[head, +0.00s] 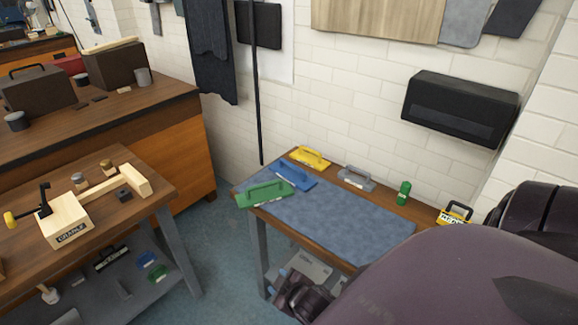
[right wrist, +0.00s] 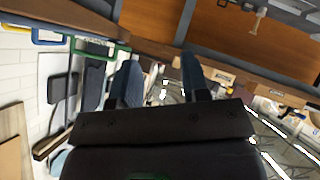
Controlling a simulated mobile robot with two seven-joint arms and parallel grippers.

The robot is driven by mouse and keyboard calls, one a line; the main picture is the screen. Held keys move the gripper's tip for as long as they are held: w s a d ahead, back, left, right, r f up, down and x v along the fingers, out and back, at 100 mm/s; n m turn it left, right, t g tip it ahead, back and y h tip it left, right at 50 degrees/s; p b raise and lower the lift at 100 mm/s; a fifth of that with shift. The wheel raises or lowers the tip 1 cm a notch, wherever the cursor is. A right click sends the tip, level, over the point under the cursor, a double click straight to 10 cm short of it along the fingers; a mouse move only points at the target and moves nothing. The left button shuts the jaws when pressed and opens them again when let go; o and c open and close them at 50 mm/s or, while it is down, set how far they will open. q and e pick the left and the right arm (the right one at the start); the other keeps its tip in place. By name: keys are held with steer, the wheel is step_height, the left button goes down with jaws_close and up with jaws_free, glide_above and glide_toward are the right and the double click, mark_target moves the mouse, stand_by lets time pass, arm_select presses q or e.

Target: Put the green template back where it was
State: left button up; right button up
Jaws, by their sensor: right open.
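The green template (head: 264,194), a flat plate with a raised handle, lies at the left front corner of the blue mat (head: 335,220) on the small table. The blue template (head: 294,177) lies just behind it and the yellow template (head: 311,158) farther back. A grey template (head: 356,179) lies to their right along the back. My right gripper (right wrist: 161,72) shows two separated dark blue fingers with nothing between them. My left gripper is out of view.
A green bottle-like object (head: 404,193) and a yellow-black box (head: 455,215) stand at the table's back right. A wooden workbench (head: 150,205) with a clamp-like wooden piece (head: 75,215) is at left. The mat's middle is clear. A black dispenser (head: 460,107) hangs on the wall.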

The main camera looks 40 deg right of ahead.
steer(key=s+a+r+m+t+y, duration=0.1)
steer(key=s+a+r+m+y, duration=0.1)
steer(key=s, duration=0.4)
steer(key=shift+s+a+m, duration=0.25)
steer(key=shift+a+m, duration=0.15)
steer(key=shift+a, duration=0.5)
